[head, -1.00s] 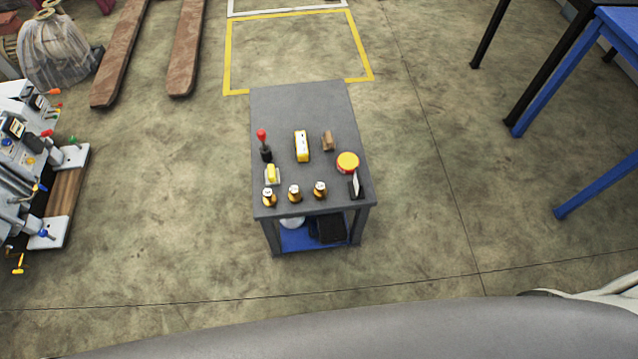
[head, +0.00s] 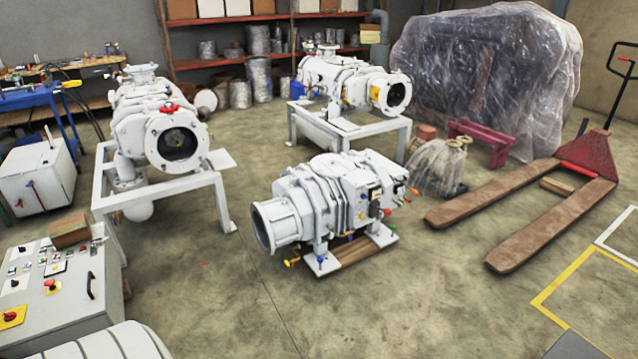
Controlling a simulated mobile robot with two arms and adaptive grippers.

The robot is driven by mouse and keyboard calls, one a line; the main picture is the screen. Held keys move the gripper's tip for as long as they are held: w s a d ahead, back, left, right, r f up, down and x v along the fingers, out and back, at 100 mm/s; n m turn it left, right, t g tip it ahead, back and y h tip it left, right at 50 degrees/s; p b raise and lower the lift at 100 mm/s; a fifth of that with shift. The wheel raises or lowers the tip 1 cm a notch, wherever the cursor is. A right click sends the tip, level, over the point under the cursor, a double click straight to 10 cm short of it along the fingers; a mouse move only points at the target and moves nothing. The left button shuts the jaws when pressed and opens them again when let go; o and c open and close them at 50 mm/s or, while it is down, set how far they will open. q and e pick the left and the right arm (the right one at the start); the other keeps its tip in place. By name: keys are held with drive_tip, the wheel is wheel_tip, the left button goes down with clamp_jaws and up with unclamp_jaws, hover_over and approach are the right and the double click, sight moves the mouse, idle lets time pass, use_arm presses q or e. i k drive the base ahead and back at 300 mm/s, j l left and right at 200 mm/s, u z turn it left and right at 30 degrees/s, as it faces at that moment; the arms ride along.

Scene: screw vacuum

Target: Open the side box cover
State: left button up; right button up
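No part in view can be clearly told as the side box cover. Neither of my grippers is in view.
Two more white machines stand on frames, one at the left (head: 160,130) and one at the back (head: 350,85). A brown pallet jack (head: 520,215) and a plastic-wrapped object (head: 485,80) are at the right. The floor in front of the pump is clear.

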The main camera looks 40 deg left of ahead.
sight(363, 177)
drive_tip(key=u, duration=1.05)
drive_tip(key=i+j, duration=0.3)
drive_tip(key=i, duration=0.15)
drive_tip(key=i+u, duration=0.5)
drive_tip(key=i, duration=1.1)
